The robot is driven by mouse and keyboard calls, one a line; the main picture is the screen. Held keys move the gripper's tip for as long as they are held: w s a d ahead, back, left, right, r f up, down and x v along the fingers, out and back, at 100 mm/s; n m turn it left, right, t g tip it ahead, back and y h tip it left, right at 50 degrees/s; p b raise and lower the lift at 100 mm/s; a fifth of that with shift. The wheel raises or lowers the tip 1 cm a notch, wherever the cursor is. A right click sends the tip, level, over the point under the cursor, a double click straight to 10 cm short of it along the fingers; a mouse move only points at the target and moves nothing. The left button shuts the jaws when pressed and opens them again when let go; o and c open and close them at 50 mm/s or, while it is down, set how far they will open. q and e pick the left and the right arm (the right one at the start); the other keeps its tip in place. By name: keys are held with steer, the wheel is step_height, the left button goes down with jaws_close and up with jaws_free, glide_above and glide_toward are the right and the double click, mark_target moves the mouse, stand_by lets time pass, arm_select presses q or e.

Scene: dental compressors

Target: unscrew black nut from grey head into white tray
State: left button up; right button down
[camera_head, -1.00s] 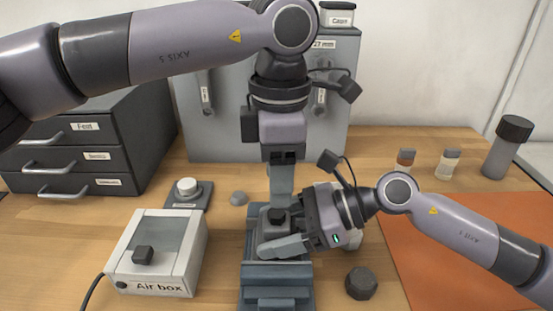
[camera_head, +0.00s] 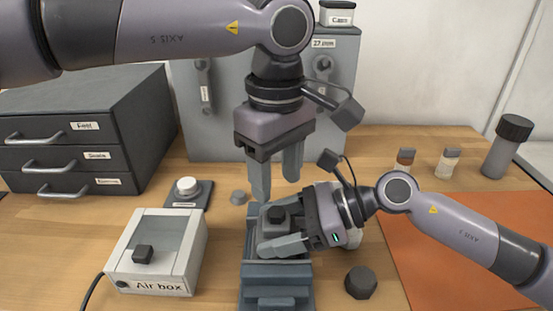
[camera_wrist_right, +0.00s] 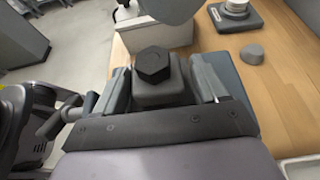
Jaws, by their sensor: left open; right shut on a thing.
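The black nut (camera_head: 276,214) sits on top of the grey head (camera_head: 277,229), which stands upright at the blue-grey vice-like stand (camera_head: 277,290). In the right wrist view the nut (camera_wrist_right: 153,65) shows on the grey head (camera_wrist_right: 160,96) between my right fingers. My right gripper (camera_head: 275,240) is shut on the grey head from the right side. My left gripper (camera_head: 277,188) points down above the nut, fingers apart and empty. A white tray edge (camera_wrist_right: 302,167) shows at the lower right of the right wrist view. In the head view, my right gripper mostly hides the tray.
The white Air box (camera_head: 155,255) stands left of the stand. A small grey lump (camera_head: 239,197) and a white knob on a dark base (camera_head: 187,187) lie behind it. A dark knob (camera_head: 361,283) lies front right. An orange mat (camera_head: 430,265) lies under my right arm.

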mark_target(277, 211)
arm_select(q)
step_height(277, 211, down, 6)
steer(key=shift+r, duration=0.1)
arm_select(e)
steer(key=shift+r, duration=0.15)
arm_select(q)
steer(key=shift+c, duration=0.3)
jaws_close()
steer(key=n, duration=0.9)
steer(key=shift+n, duration=0.4)
arm_select(e)
steer(key=shift+w, duration=0.1)
arm_select(q)
steer(key=n, duration=0.4)
steer(key=shift+n, duration=0.3)
steer(key=n, duration=0.5)
